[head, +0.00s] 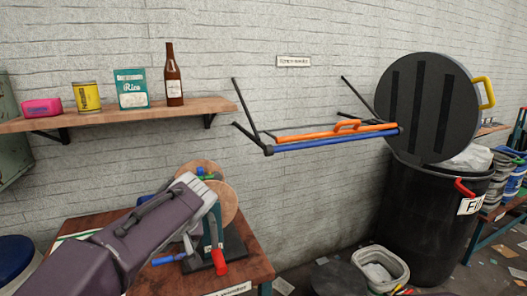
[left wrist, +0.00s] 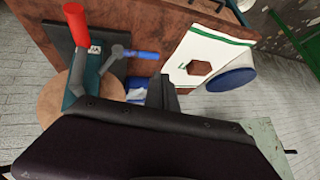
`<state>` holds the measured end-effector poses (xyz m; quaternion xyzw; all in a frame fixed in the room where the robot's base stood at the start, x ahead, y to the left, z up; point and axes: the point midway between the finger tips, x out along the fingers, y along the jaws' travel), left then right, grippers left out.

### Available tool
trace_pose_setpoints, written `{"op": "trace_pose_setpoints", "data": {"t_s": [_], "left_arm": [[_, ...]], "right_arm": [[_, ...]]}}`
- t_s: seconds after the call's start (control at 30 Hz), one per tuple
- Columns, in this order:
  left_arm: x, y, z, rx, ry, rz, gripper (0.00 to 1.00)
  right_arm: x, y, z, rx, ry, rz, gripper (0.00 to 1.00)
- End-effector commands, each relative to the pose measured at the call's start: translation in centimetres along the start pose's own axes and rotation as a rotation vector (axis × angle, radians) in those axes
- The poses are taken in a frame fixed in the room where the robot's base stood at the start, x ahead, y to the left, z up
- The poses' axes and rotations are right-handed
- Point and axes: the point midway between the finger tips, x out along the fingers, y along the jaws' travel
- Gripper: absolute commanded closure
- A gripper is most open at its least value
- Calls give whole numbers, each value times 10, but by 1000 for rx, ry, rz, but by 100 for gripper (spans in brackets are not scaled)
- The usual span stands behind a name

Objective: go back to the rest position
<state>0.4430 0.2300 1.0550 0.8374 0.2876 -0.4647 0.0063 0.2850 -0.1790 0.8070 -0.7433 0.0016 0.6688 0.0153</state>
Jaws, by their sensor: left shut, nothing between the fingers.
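My left arm comes in from the lower left in the head view. Its gripper (head: 205,186) is over the wooden table (head: 255,262), in front of a teal device with round wooden discs (head: 226,203). In the left wrist view the dark fingers (left wrist: 163,93) are together with nothing seen between them. I cannot tell whether the gripper touches the device. My right gripper is in neither view.
The device has a red handle (head: 219,262) and a blue-tipped lever (head: 168,259). A wall shelf (head: 120,112) holds several goods. A folding rack (head: 335,138) juts from the wall. A black bin (head: 430,220) with a raised lid (head: 428,108) stands right.

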Motion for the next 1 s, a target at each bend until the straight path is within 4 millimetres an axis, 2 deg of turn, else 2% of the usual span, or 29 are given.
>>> {"op": "trace_pose_setpoints", "data": {"t_s": [0.03,0.1,0.17,0.2,0.33,0.5,0.53,0.6,0.63,0.8,0.9,1.0], "left_arm": [[20,-4,23,26,-68,-1,100],[47,-5,63,68,-173,21,100],[66,-6,101,104,-265,55,100],[77,-5,127,124,-324,82,100],[96,-1,205,177,-471,185,100],[100,15,289,264,-554,351,100],[102,20,294,288,-532,387,100],[100,29,273,383,-439,444,100],[83,23,261,376,-444,441,100],[40,9,231,376,-447,439,100],[21,3,216,376,-447,439,100],[9,-1,208,376,-447,439,100]], "right_arm": [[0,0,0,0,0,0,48],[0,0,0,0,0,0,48],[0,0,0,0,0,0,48],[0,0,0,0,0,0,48],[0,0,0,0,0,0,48],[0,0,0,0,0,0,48],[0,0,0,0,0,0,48],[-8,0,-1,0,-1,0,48],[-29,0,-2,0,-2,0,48],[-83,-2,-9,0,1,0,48],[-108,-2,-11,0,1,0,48],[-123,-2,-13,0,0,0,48]]}}
